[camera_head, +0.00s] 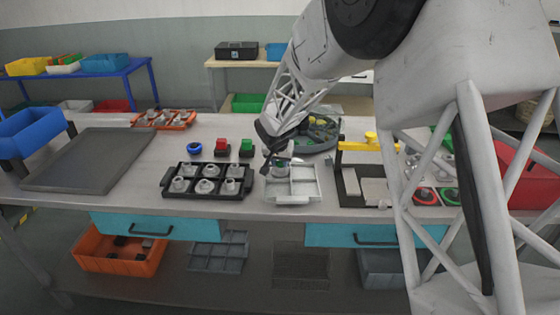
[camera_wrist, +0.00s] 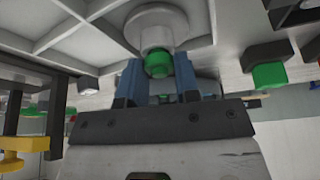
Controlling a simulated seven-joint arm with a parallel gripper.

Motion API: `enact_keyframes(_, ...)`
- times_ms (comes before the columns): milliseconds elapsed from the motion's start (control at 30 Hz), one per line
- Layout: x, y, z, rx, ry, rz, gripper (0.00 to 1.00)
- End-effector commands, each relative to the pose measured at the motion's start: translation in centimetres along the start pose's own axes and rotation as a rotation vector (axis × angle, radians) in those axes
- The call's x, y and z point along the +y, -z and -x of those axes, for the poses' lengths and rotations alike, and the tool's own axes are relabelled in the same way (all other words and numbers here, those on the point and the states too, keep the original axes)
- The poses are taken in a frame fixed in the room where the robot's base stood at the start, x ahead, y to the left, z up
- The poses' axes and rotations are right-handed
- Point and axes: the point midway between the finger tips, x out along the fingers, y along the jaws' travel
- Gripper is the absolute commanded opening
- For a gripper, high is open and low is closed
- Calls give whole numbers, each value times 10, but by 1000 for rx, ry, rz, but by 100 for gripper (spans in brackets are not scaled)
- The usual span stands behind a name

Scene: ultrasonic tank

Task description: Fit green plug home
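The green plug (camera_wrist: 158,64) sits between the blue fingers of my gripper (camera_wrist: 160,72) in the wrist view, with both fingers close against its sides. The plug lines up with the end of a pale grey round fitting (camera_wrist: 155,25) and meets it; how deep it sits I cannot tell. In the head view my gripper (camera_head: 278,158) points down over the back left compartment of the white divided tray (camera_head: 292,199), where the fitting stands. The fingers largely hide the plug there.
A black rack (camera_head: 207,192) of several grey fittings stands left of the tray. A yellow-armed fixture (camera_head: 366,145) stands close on the right. A round dish (camera_head: 318,132) lies behind.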

Motion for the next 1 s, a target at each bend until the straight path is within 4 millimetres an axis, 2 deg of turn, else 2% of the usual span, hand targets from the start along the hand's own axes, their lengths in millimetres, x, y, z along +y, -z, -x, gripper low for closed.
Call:
enact_keyframes(33,0,-1,-2,-3,-1,0,38)
enact_keyframes(167,0,-1,-1,-2,-1,0,58)
enact_keyframes(633,0,0,5,0,0,0,58)
enact_keyframes(767,0,0,15,1,0,1,58)
enact_keyframes(1000,0,0,43,1,1,1,58)
